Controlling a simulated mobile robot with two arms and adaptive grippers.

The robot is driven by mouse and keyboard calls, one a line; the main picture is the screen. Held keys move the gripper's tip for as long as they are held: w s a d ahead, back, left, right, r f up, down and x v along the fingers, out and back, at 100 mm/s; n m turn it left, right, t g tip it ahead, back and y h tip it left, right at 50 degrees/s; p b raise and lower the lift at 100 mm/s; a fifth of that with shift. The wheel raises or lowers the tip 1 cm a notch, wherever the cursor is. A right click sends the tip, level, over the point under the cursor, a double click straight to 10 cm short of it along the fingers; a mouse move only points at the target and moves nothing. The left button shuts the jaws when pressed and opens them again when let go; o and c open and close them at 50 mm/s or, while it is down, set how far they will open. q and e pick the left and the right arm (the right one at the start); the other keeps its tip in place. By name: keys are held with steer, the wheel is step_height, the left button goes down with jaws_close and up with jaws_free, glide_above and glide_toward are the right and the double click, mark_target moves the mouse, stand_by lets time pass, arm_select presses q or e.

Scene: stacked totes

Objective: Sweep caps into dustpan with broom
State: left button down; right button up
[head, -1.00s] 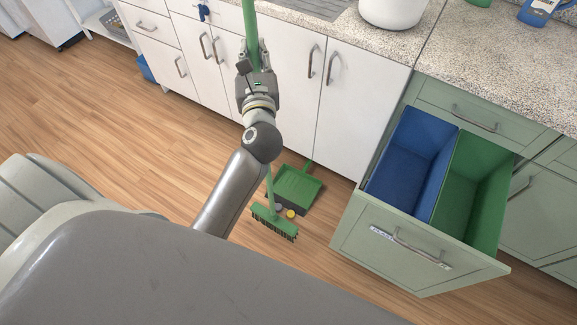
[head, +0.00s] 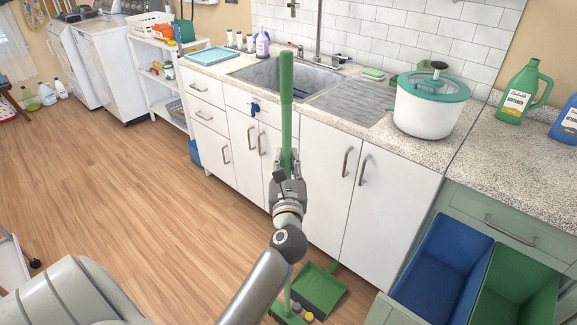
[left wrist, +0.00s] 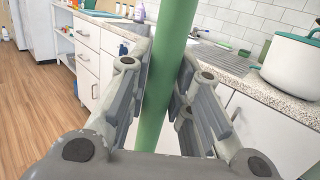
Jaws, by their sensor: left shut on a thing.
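My left gripper (head: 287,165) is shut on the green handle of the broom (head: 286,90), which stands roughly upright in front of the white cabinets. In the left wrist view, the handle (left wrist: 172,70) passes between the two fingers (left wrist: 160,92). The broom head (head: 287,317) is on the floor at the bottom edge of the head view, partly cut off. The green dustpan (head: 318,291) lies on the floor just right of the broom head. A yellow cap (head: 309,316) lies by the dustpan's front edge, and a greyish cap (head: 296,306) beside it. My right gripper is not in view.
An open drawer with a blue bin (head: 441,268) and a green bin (head: 515,290) juts out at the right. White cabinets (head: 323,185) stand close behind the broom. A white pot (head: 428,105) stands on the counter. The wooden floor (head: 130,200) at the left is mostly clear.

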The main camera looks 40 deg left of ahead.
arm_select(q)
steer(key=shift+w+d+f+b, duration=0.1)
steer(key=shift+d+f+b, duration=0.1)
steer(key=shift+f+b, duration=0.5)
steer(key=shift+w+d+f+b, duration=0.1)
steer(key=shift+w+f+b, duration=0.1)
steer(key=shift+f+b, duration=0.35)
steer(key=w+r+b, duration=0.1)
steer(key=w+b, duration=0.1)
steer(key=w, duration=1.1)
steer(key=shift+w+d+r, duration=0.15)
steer(key=shift+d+r, duration=0.15)
steer(key=shift+r, duration=0.1)
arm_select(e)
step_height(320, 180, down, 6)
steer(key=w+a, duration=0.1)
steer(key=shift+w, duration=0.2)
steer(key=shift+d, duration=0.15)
